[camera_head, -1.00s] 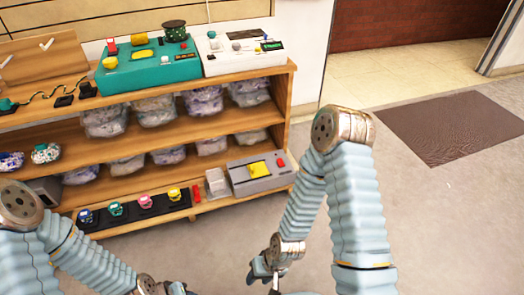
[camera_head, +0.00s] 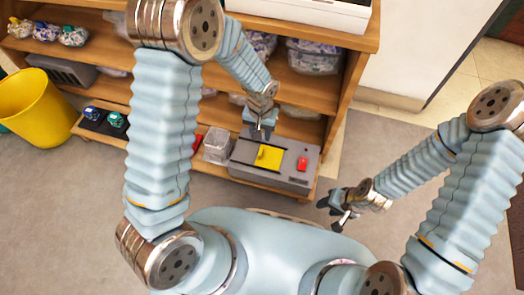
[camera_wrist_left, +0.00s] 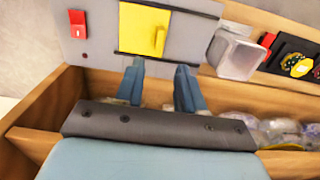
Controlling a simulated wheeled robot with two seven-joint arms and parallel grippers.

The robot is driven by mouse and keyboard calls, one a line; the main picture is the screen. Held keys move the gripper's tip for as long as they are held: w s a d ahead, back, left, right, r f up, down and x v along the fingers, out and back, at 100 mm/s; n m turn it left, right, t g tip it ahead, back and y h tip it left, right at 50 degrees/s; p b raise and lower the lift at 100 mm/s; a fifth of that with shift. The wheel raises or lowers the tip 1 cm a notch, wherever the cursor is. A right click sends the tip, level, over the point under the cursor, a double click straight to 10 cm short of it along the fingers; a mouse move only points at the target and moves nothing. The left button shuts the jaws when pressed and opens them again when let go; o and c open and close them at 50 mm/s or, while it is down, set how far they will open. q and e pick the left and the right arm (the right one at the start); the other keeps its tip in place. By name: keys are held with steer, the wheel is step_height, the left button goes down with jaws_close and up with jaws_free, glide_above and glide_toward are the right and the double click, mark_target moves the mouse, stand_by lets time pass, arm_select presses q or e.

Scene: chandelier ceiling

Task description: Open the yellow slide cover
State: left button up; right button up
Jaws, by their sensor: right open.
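The yellow slide cover (camera_head: 271,158) is on top of the grey box (camera_head: 297,181), which sits on the low shelf. A small raised yellow tab stands on it. The cover also shows in the left wrist view (camera_wrist_left: 136,30). My left gripper (camera_head: 261,133) is just behind the cover in the head view. In the left wrist view my left gripper (camera_wrist_left: 160,78) has two blue fingers apart with nothing between them, short of the cover. My right gripper (camera_head: 338,214) is open and empty, to the right of the box and apart from it.
A red switch (camera_head: 303,163) is on the grey box beside the cover. A clear container (camera_head: 216,146) stands left of the box. The wooden shelf (camera_head: 345,75) rises close behind my left gripper. A yellow bin (camera_head: 38,108) stands on the floor at left.

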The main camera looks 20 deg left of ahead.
mark_target(261, 151)
arm_select(q)
step_height(261, 151, down, 11)
steer(key=shift+f+b, duration=0.15)
steer(key=shift+b, duration=0.7)
jaws_close()
